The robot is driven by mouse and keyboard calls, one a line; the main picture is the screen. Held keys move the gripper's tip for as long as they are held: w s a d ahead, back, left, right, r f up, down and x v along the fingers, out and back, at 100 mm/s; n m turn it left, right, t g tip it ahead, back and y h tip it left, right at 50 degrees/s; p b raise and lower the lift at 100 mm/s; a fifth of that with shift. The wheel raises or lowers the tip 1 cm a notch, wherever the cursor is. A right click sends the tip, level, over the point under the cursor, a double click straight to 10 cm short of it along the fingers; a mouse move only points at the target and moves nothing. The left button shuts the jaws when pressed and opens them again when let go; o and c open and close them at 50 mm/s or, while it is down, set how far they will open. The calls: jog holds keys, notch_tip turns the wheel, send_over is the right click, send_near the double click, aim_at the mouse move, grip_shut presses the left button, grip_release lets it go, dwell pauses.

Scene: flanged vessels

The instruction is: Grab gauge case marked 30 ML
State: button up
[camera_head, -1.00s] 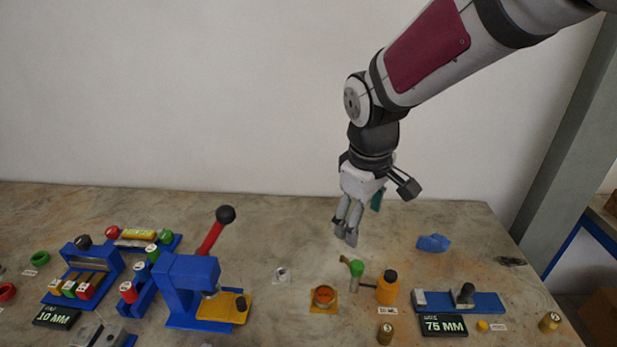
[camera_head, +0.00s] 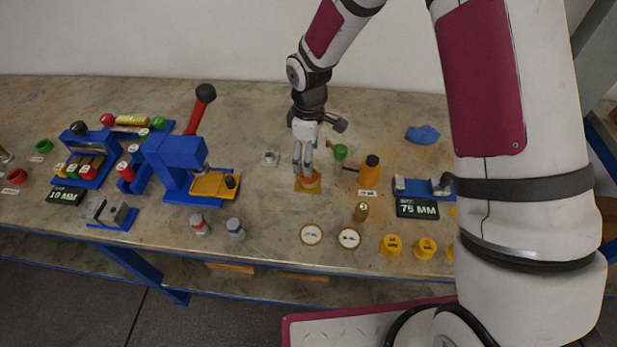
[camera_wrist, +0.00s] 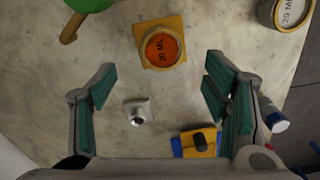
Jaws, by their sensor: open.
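A round case with an orange face (camera_wrist: 163,48) sits on a square yellow plate (camera_wrist: 146,62) in the wrist view. Its upside-down marking ends in ML; the number looks like 30 but is hard to read. In the head view the case (camera_head: 312,183) is partly hidden by my gripper (camera_head: 303,172). My gripper is open and empty, its fingers apart in the wrist view (camera_wrist: 155,88), with the case ahead of them, not between them. A white-faced case (camera_wrist: 291,12) reading 20 ML shows at the top right.
A small metal fitting (camera_head: 270,158) lies left of the plate. A blue press (camera_head: 175,165) stands further left. Two white-faced cases (camera_head: 311,234) (camera_head: 349,238) lie near the front edge.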

jog(key=shift+a+f+p, duration=0.15)
jog(key=shift+f+p, duration=0.45)
jog(key=shift+f, duration=3.25)
jog(key=c, duration=1.4)
jog(key=shift+r, duration=0.15)
